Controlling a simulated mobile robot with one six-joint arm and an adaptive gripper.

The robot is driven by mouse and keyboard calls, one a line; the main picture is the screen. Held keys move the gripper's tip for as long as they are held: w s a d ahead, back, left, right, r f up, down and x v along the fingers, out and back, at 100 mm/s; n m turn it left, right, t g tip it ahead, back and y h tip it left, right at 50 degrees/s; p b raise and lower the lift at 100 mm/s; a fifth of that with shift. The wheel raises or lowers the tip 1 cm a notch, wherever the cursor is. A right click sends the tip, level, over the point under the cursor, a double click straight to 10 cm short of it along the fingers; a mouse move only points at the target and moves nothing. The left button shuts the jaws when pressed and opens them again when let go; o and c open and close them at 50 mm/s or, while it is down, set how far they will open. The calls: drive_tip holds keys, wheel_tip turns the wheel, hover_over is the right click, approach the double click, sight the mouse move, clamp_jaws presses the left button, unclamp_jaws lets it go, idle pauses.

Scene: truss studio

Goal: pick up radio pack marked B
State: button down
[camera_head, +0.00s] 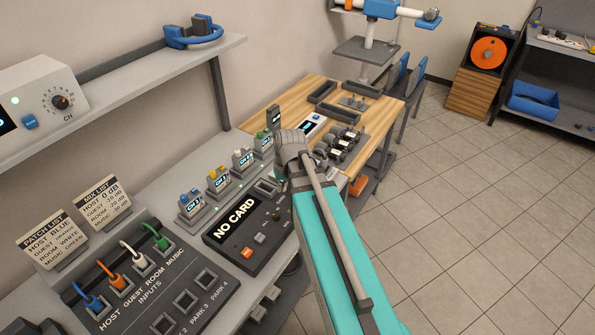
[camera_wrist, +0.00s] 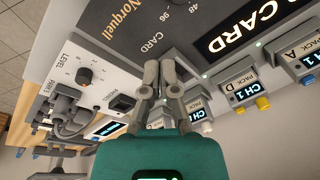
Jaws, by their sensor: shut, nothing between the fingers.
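Radio packs with small screens stand in a row along the back of the counter. In the wrist view, pack A (camera_wrist: 301,64) has a blue cap and pack D (camera_wrist: 240,87) a yellow cap. In the head view, a white-capped pack (camera_head: 243,161) and a green-capped pack (camera_head: 263,146) stand farther along. I cannot read their letters, so I cannot tell which is B. My gripper (camera_wrist: 160,70) is shut and empty, over the counter in front of the packs. Its fingers partly cover the white-capped pack (camera_wrist: 197,113) in the wrist view.
A recorder reading NO CARD (camera_head: 245,228) lies in front of the packs. A patch box (camera_head: 150,280) with coloured plugs stands nearer. A wooden table (camera_head: 388,113) with trays is beyond. Open tiled floor (camera_head: 470,200) lies to the right.

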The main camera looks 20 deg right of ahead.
drive_tip(key=shift+n+g+h, duration=0.7)
drive_tip(key=shift+n, duration=0.1)
drive_tip(key=s+a, duration=0.6)
drive_tip(key=a, duration=0.1)
drive_tip(key=shift+s+a+f, duration=0.15)
drive_tip(key=shift+s+a, duration=0.05)
